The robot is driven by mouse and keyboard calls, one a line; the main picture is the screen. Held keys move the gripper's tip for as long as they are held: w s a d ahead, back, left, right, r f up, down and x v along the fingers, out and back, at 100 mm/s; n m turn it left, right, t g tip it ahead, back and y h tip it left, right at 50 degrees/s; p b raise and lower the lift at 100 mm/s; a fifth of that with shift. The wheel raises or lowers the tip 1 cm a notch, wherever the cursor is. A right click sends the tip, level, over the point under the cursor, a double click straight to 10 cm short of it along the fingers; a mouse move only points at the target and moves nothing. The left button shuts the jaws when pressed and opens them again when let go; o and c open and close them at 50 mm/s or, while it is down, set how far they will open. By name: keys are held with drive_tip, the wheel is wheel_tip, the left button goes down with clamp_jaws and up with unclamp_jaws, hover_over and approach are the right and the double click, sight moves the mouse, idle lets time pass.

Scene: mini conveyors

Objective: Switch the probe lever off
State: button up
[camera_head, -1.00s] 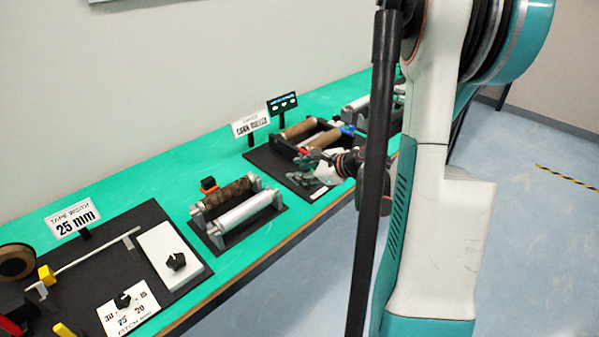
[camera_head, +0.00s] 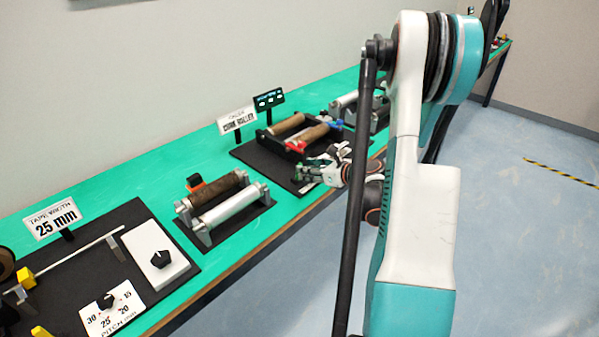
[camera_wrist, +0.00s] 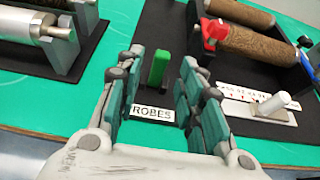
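The probe lever (camera_wrist: 159,67) is a green upright handle on a black plate, behind a white label (camera_wrist: 153,114) that reads "PROBES" in part. My gripper (camera_wrist: 160,85) is open in the wrist view, with one finger to the left of the lever and one to the right. A gap shows on each side of the lever, and the fingers hold nothing. In the head view my gripper (camera_head: 318,170) is low at the front of the cork roller station, and the lever cannot be made out there.
A cork roller (camera_wrist: 258,47) with a red end block (camera_wrist: 213,32) lies right of my gripper. A silver knob (camera_wrist: 272,104) stands on a scale plate at the right. The bench's front edge (camera_head: 270,262) is close.

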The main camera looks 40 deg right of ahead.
drive_tip(key=shift+b+x, duration=0.55)
drive_tip(key=shift+x, duration=2)
clamp_jaws()
